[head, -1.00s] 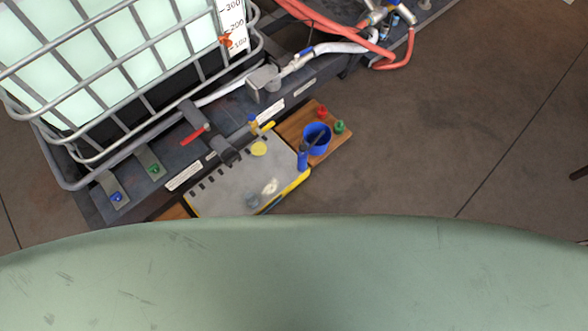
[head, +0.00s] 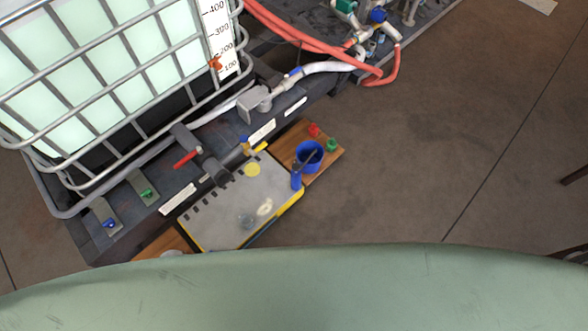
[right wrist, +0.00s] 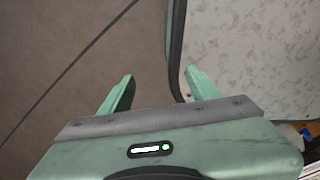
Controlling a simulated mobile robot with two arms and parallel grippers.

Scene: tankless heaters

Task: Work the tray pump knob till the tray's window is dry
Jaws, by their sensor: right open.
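A dark tray base (head: 130,208) runs under a caged white tank at the upper left in the head view. Two small knobs sit on grey plates at its near edge, one blue (head: 109,224) and one green (head: 147,193). I cannot tell which is the tray pump knob, and I cannot make out the tray's window. My right gripper (right wrist: 160,74) shows only in its wrist view, open and empty, with bare floor and a pale speckled panel beyond its fingers. My left gripper is in neither view.
A red-handled valve (head: 186,158) sits on the tray edge. A grey, yellow-edged board (head: 225,212) and a wooden board (head: 325,163) with a blue cup (head: 309,156) lie beside it. Red hoses (head: 300,42) run at the top.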

